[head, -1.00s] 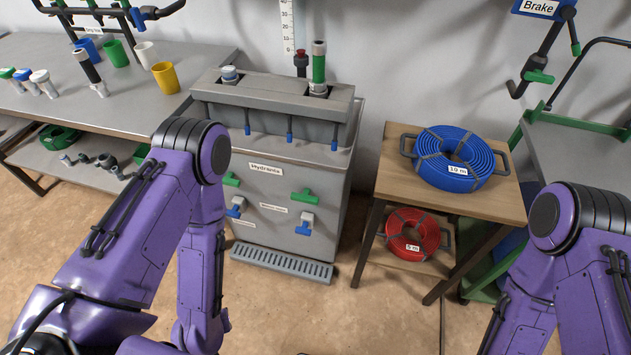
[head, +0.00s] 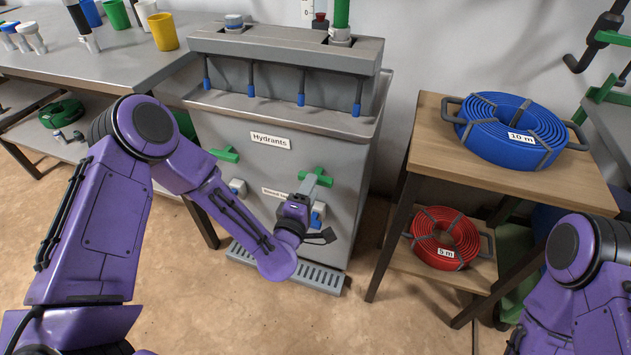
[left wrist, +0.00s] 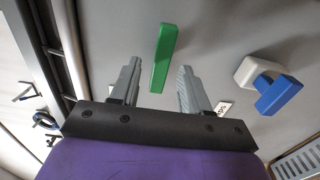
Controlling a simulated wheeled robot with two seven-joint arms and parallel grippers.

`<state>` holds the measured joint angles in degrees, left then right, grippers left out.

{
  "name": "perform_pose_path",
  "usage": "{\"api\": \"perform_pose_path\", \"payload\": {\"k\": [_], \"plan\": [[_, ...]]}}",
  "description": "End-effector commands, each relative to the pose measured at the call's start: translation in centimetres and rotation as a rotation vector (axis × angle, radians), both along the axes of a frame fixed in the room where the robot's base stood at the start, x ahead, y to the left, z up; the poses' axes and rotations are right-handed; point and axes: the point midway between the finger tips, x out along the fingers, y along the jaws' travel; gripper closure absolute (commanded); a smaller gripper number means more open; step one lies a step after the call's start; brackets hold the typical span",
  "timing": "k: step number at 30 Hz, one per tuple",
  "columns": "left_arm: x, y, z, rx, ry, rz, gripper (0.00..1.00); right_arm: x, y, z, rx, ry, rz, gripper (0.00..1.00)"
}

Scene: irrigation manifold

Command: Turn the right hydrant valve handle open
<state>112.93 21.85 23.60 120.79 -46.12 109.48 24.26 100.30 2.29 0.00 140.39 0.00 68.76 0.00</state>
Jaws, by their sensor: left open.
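The grey hydrant cabinet (head: 215,130) stands in the middle of the head view, with a "Hydrants" label on its front. The right green valve handle (head: 326,180) is on that front, partly hidden by my left gripper (head: 313,184). In the left wrist view the green handle (left wrist: 163,58) appears as a bar between and beyond the two grey fingers of my left gripper (left wrist: 159,75). The fingers are apart and I see no contact with the handle. The left green handle (head: 225,154) is clear of my arm. My right gripper is out of view.
A blue tap (left wrist: 279,94) in a white fitting sits right of the handle in the wrist view. A drain grate (head: 325,280) lies at the cabinet's foot. A wooden stand (head: 430,125) with blue and red hose coils stands to the right.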

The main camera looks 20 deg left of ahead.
Motion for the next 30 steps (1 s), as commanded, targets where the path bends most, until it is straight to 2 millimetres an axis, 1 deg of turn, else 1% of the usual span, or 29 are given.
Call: {"api": "perform_pose_path", "payload": {"k": [1,3,7,11,16,17,18,21,30], "plan": [[1.1,0.0,-0.1,0.002,-0.001,0.003,0.54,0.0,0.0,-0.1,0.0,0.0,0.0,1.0],[2.4,0.0,-0.1,0.001,0.0,0.002,0.54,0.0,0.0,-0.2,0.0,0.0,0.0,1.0],[3.9,-0.1,-0.1,0.003,0.002,0.001,0.54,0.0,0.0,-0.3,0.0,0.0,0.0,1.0],[4.5,-0.2,-0.1,0.002,0.003,-0.001,0.54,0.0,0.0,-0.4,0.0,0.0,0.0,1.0],[4.5,-0.2,-0.1,0.003,0.004,-0.001,0.54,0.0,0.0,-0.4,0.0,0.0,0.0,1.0],[4.5,-0.2,-0.1,0.003,0.004,-0.001,0.57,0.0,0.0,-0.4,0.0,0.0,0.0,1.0],[4.5,-0.2,-0.1,0.003,0.004,-0.001,0.7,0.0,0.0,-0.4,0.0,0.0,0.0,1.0],[4.4,-0.2,-0.1,0.003,0.004,-0.001,1.0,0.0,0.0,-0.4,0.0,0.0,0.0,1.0],[4.4,-0.1,-0.2,-0.018,0.005,0.0,1.0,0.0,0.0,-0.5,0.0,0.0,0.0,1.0]]}}
